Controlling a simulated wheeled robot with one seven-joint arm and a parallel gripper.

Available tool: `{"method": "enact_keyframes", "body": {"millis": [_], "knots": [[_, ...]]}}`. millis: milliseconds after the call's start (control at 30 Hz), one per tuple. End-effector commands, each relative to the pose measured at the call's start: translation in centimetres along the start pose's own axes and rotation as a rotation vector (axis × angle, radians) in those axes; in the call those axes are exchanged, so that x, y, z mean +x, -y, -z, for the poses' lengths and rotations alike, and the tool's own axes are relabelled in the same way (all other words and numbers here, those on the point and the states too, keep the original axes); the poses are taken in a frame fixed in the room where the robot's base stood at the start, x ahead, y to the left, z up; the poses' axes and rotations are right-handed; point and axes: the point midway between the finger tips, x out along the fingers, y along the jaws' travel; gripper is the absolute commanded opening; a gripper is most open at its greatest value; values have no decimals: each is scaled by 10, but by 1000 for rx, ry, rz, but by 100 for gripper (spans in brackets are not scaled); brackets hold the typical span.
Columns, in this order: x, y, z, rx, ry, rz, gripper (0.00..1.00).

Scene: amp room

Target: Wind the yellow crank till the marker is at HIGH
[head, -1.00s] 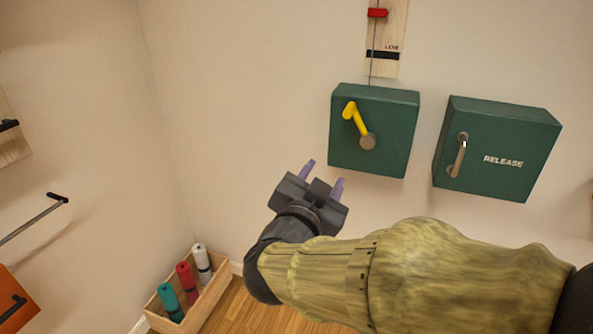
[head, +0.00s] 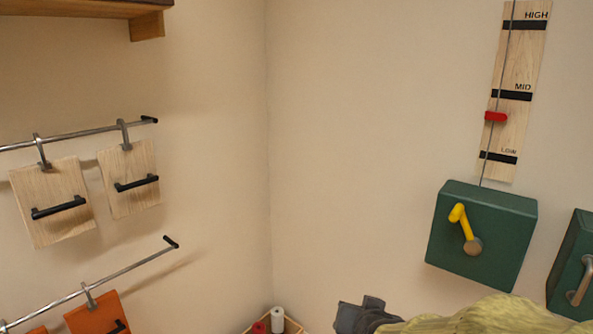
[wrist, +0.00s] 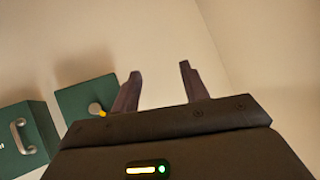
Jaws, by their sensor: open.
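The yellow crank (head: 460,219) sits on the front of a green box (head: 508,256) on the wall, its handle at the upper left of a round hub. Above the box, a wooden scale (head: 518,66) reads HIGH, MID and LOW. The red marker (head: 496,117) is on its cord between LOW and MID, nearer MID. My gripper (wrist: 160,85) is open and empty in the wrist view, its two fingers apart and clear of the crank. The green box also shows in the wrist view (wrist: 78,96), left of the fingers, with only a bit of yellow visible.
A second green box (head: 570,250) with a metal handle is right of the crank box, cut off by the frame. At left, rails hold wooden boards (head: 52,200) and an orange board (head: 95,318). A crate with rolls (head: 277,320) stands low in the corner.

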Motion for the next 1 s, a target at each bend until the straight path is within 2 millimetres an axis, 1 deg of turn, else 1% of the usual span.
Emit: {"method": "enact_keyframes", "body": {"millis": [33, 167, 200, 333, 400, 500, 700, 733, 767, 800, 933, 967, 1000], "knots": [[-2, -2, -8, -31, 86, 4, 45], [-10, -14, -45, -124, 327, 3, 45], [-15, -20, -56, -151, 402, -4, 45], [-33, -42, -83, -224, 607, -43, 45], [-40, -51, -92, -251, 678, -60, 45], [-45, -58, -98, -270, 723, -73, 45], [-45, -58, -99, -272, 726, -73, 45], [-45, -58, -99, -272, 726, -73, 43], [-45, -58, -99, -272, 726, -73, 37], [-45, -58, -99, -272, 725, -72, 29], [-45, -58, -99, -271, 724, -72, 3], [-45, -58, -99, -271, 724, -72, 0], [-45, -58, -99, -271, 724, -72, 0]]}}
